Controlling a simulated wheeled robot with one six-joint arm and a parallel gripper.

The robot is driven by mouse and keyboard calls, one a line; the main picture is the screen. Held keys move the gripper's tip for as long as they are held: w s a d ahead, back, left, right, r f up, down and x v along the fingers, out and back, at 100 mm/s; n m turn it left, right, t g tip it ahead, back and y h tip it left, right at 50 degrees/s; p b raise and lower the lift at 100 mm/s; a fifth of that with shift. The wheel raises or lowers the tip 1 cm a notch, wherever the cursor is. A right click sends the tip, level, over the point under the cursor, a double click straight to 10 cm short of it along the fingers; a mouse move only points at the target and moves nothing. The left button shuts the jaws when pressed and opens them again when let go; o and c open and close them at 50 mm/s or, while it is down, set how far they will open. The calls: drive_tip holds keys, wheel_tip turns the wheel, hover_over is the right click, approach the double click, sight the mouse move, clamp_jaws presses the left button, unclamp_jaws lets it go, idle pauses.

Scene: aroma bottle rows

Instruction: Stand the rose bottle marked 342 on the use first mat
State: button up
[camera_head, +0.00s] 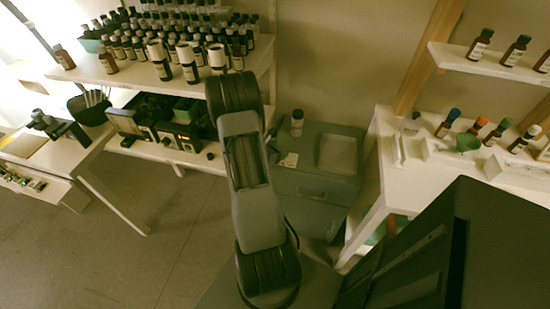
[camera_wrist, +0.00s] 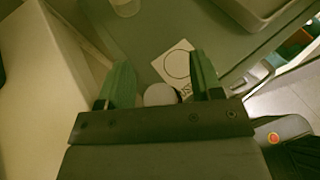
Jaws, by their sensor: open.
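In the wrist view, my gripper (camera_wrist: 162,80) is open, with one green finger on each side of a round white cap (camera_wrist: 161,95). The cap looks like a bottle top seen from above; its label and most of its body are hidden, so I cannot read 342. The white use first mat (camera_wrist: 176,65), with a printed circle and partly covered lettering, lies on the grey cabinet top just beyond the cap. I cannot tell whether the bottle stands on it. In the head view the mat (camera_head: 288,160) shows beside my arm, which hides the gripper.
A crowded bottle shelf (camera_head: 130,75) is at left. A white table (camera_head: 400,190) with several bottles is at right.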

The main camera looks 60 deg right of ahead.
clamp_jaws()
idle(0.4)
drive_tip(key=shift+a, duration=0.1)
